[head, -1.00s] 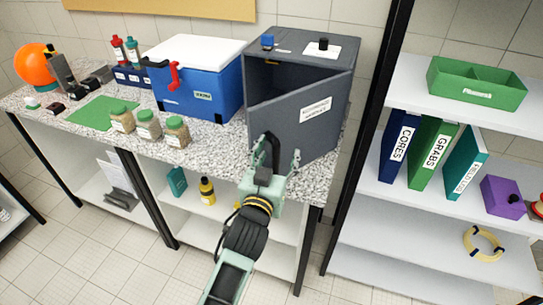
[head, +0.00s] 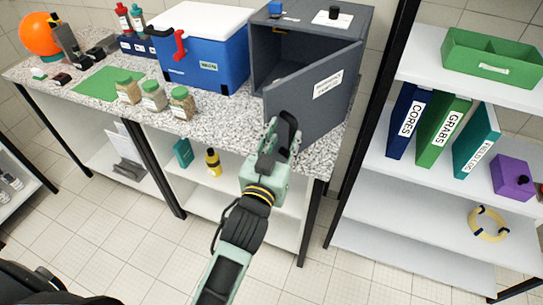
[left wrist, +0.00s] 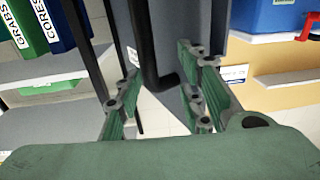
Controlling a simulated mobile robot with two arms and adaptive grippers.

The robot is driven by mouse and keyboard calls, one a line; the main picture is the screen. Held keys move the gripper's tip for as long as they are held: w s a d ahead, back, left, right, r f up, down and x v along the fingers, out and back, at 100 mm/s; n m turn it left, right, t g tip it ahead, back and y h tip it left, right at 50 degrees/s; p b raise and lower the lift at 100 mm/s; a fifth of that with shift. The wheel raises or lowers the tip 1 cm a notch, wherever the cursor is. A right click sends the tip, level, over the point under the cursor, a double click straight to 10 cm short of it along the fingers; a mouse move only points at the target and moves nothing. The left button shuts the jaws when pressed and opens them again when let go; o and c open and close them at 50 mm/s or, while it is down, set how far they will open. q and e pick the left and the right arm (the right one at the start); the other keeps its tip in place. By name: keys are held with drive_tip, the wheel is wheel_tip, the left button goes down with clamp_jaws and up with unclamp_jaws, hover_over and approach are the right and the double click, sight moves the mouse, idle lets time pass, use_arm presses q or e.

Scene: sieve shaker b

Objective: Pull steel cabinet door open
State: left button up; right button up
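The dark grey steel cabinet (head: 259,54) stands at the right end of the granite worktop in the head view. Its door (head: 325,110), with a white label, stands ajar, showing part of the dark inside. My left gripper (head: 280,140) is at the door's lower free edge. In the left wrist view my left gripper (left wrist: 160,105) has its two green fingers apart. A black bent handle (left wrist: 158,70) on the door runs between them, closer to the right finger, with a gap on the left side. Contact with the handle cannot be told. My right gripper is not in view.
A blue cool box (head: 205,68) with a white lid stands left of the cabinet, and several jars (head: 153,96) stand in front. A black-framed shelf unit (head: 400,185) with binders stands close on the right. Tiled floor in front is clear.

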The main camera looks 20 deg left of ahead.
use_arm(q)
drive_tip(key=s+a, duration=0.1)
drive_tip(key=s, duration=0.7)
drive_tip(key=shift+a, duration=0.3)
drive_tip(key=shift+f, duration=0.1)
drive_tip(key=shift+a, duration=0.1)
drive_tip(key=shift+c, duration=0.4)
drive_tip(key=shift+a+f+n, duration=0.1)
drive_tip(key=shift+f+n, duration=0.05)
drive_tip(key=shift+n, duration=0.15)
drive_tip(key=shift+c, duration=0.9)
drive_tip(key=a+f+n, duration=0.1)
drive_tip(key=a+n, duration=0.1)
drive_tip(key=a+f+n+b, duration=0.1)
drive_tip(key=a+f+n, duration=0.1)
drive_tip(key=a+f+n+b, duration=0.1)
drive_tip(key=n, duration=0.2)
drive_tip(key=shift+w+a+f+g+h, duration=0.3)
drive_tip(key=shift+w+a, duration=0.1)
clamp_jaws()
drive_tip(key=w+a+r+n+h+b, duration=0.1)
drive_tip(key=a+n+h+b, duration=0.1)
drive_tip(key=a+n, duration=0.6)
drive_tip(key=w+d+p, duration=0.3)
drive_tip(key=w+d, duration=0.3)
drive_tip(key=w, duration=0.1)
drive_tip(key=shift+w+d+n+p, duration=0.2)
drive_tip(key=shift+d+n+p, duration=0.2)
